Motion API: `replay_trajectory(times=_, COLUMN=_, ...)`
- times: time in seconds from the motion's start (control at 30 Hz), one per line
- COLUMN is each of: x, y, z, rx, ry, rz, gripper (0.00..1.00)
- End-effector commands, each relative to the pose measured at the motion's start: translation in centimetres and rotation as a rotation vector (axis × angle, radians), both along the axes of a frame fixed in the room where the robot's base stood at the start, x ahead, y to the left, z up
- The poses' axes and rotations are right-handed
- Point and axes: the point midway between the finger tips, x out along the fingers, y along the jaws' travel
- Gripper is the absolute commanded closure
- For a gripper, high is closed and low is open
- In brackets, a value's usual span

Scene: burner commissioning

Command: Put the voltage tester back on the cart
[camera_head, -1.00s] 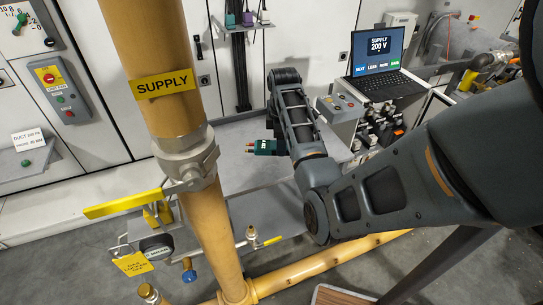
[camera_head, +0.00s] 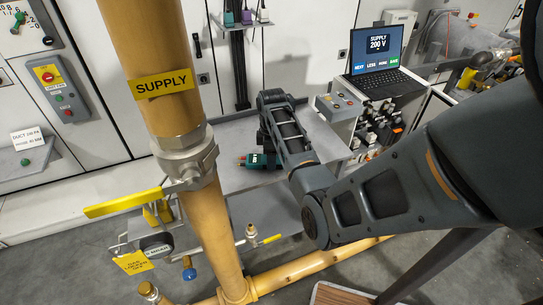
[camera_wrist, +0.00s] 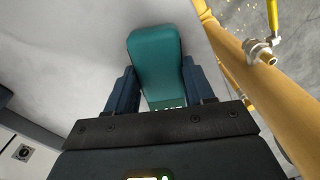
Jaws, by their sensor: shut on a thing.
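The voltage tester is a teal-green block (camera_head: 258,160) with small coloured ends at its left, low over or on the grey cart top (camera_head: 222,143) in the head view. In the wrist view the tester (camera_wrist: 155,55) sits between the two dark fingers of my gripper (camera_wrist: 160,88), which is shut on it. In the head view my forearm hides most of the gripper. I cannot tell whether the tester touches the cart top; the grey surface lies close behind it in the wrist view.
A yellow supply pipe (camera_head: 172,85) with a yellow valve handle (camera_head: 122,203) stands in front of the cart's left part. A laptop (camera_head: 380,62) and a control box (camera_head: 341,104) are at the right. The cart top left of the tester looks clear.

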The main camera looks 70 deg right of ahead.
Motion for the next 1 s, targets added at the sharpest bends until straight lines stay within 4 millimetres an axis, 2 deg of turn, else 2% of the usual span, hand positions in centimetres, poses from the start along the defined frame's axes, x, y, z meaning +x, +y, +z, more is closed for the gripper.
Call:
replay_trajectory(times=0.03, x=0.0, y=0.0, z=-0.1, rx=0.0, ry=0.0, rz=0.0, gripper=0.45)
replay_trajectory(times=0.3, x=0.0, y=0.0, z=-0.1, rx=0.0, ry=0.0, rz=0.0, gripper=0.22)
replay_trajectory(times=0.63, x=0.0, y=0.0, z=0.7, rx=-0.001, ry=0.0, rz=0.0, gripper=0.22)
replay_trajectory(times=0.77, x=0.1, y=-0.1, z=2.5, rx=-0.004, ry=-0.002, rz=0.0, gripper=0.22)
replay_trajectory(times=1.0, x=0.0, y=-0.1, z=7.5, rx=-0.004, ry=-0.002, rz=0.0, gripper=0.22)
